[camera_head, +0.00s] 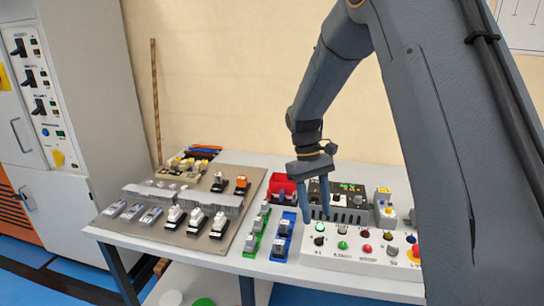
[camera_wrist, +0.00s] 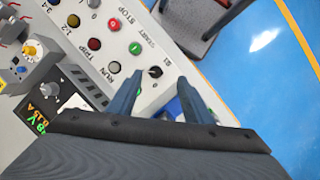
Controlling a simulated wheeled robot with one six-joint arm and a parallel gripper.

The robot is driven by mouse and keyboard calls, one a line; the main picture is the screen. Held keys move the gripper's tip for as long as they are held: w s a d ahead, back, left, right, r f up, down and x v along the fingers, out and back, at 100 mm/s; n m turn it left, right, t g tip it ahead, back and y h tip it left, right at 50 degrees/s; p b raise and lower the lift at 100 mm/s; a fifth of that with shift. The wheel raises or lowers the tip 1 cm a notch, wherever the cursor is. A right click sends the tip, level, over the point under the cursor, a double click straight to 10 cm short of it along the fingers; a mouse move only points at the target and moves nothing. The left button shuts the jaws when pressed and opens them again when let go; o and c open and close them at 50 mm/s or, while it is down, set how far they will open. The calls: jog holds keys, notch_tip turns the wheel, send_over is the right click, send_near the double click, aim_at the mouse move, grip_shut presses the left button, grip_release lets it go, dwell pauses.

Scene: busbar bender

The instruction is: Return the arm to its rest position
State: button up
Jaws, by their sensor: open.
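My gripper (camera_head: 316,212) hangs from my grey arm with its two blue fingers pointing down. It is open, with nothing between the fingers. In the head view it appears over the back left part of a white control panel (camera_head: 345,262) with coloured buttons and knobs. In the wrist view the fingers of my gripper (camera_wrist: 160,92) are spread apart near a black selector knob (camera_wrist: 154,72) and a green button (camera_wrist: 136,48). The exact gap between fingertips and panel cannot be told.
A white table (camera_head: 270,269) carries the panel, blue and green rails of modules, a red bin (camera_head: 281,186) and a grey board (camera_head: 180,236) with switches. A black box with a lit display (camera_head: 345,188) stands behind the fingers. A grey cabinet (camera_head: 90,85) stands left.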

jog(key=s+d+m+t+y, duration=0.1)
jog(key=s+m+t, duration=0.3)
jog(key=s, duration=1.5)
jog(key=shift+d+m+t+y, duration=0.15)
jog(key=shift+m+t+y, duration=0.15)
jog(key=shift+w, duration=0.1)
dwell(3.3)
